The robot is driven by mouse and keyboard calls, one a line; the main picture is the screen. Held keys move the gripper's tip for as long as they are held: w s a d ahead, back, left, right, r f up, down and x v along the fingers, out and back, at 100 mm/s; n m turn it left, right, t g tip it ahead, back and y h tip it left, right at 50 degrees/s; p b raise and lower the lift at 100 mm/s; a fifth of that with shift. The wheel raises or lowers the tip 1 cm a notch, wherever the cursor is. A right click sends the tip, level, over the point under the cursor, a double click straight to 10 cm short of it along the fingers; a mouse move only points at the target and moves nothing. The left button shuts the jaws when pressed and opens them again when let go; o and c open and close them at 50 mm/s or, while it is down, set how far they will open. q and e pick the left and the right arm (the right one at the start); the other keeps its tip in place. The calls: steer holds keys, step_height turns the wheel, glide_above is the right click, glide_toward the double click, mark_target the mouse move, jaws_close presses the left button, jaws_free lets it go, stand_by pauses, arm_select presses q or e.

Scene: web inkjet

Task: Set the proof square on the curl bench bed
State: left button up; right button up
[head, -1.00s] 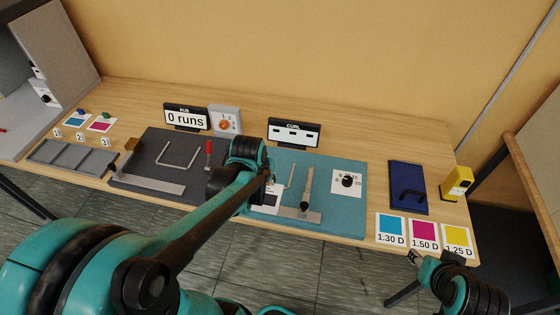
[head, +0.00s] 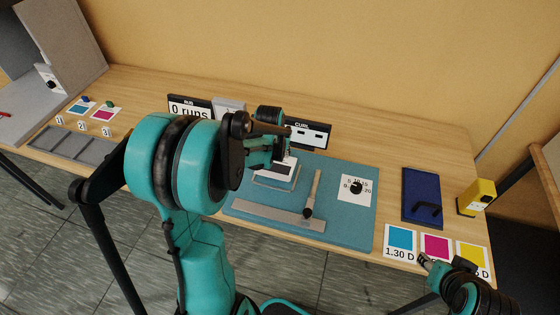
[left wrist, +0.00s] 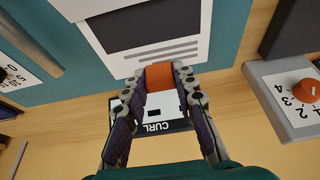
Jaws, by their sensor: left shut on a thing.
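The proof square (head: 279,172) is a white card with a dark block and grey lines; it also shows in the left wrist view (left wrist: 112,35). My left gripper (left wrist: 163,82) is shut on an orange tab (left wrist: 160,75) at the card's edge. In the head view my left gripper (head: 286,153) is over the back left of the teal curl bench bed (head: 335,228). The card is over this bed; whether it touches cannot be told. My right gripper (head: 424,262) is near the colour cards at lower right, its jaws unclear.
On the teal board are a metal bar (head: 270,213), a lever (head: 313,190) and a dial card (head: 357,188). The CURL sign (head: 312,132) stands behind. A blue pad (head: 421,193) and yellow device (head: 478,197) are to the right. My left arm hides the dark board.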

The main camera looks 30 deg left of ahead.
mark_target(279, 158)
arm_select(q)
step_height(279, 158, down, 4)
steer(key=shift+w+f+b, duration=0.1)
steer(key=shift+f+b, duration=0.05)
steer(key=shift+b, duration=0.7)
steer(key=o, duration=0.6)
steer(key=shift+f, duration=0.1)
steer(key=o, duration=0.5)
steer(key=shift+c, duration=0.2)
